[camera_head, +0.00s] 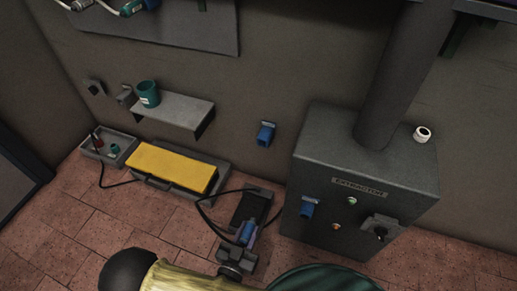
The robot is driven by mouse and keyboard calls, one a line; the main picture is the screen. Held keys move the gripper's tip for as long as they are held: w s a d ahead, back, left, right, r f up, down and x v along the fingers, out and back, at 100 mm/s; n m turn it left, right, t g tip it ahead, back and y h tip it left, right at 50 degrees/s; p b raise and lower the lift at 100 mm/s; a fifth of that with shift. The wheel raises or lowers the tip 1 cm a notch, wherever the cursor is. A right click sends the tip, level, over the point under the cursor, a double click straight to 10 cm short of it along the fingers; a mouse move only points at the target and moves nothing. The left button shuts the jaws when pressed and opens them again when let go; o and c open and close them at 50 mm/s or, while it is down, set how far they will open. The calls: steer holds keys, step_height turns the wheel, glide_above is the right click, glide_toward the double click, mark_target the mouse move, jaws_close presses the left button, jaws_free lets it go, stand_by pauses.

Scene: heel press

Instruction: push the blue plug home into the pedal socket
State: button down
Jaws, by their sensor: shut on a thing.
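The blue plug (247,232) is low in the middle of the head view, at the near end of a dark pedal-like unit (250,207) on the floor. My gripper (249,241) is shut on the plug, coming in from the bottom of the picture. The fingers and the plug's front are small and partly hidden. I cannot tell how far the plug sits in a socket. A black cable (203,213) loops on the left side of the unit.
A grey cabinet (330,160) marked EXTRACTOR stands close on the right, with a blue fitting (309,207). Another blue fitting (265,133) is on the wall. A yellow-topped box (171,167) and a grey tray (97,151) lie left. A wall shelf (180,110) holds a green cup (148,93). Floor at left is clear.

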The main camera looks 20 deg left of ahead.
steer(key=s+d+f+p, duration=0.1)
steer(key=d+p, duration=0.2)
steer(key=d, duration=1.1)
steer(key=shift+d+f, duration=0.15)
stand_by(0.9)
steer(key=shift+w+d+p, duration=0.15)
steer(key=shift+w+p, duration=0.6)
steer(key=shift+w, duration=1.7)
steer(key=shift+p, duration=0.85)
stand_by(0.8)
steer(key=shift+w+d+p, duration=0.1)
steer(key=shift+w+p, duration=0.2)
steer(key=shift+w, duration=0.55)
stand_by(0.6)
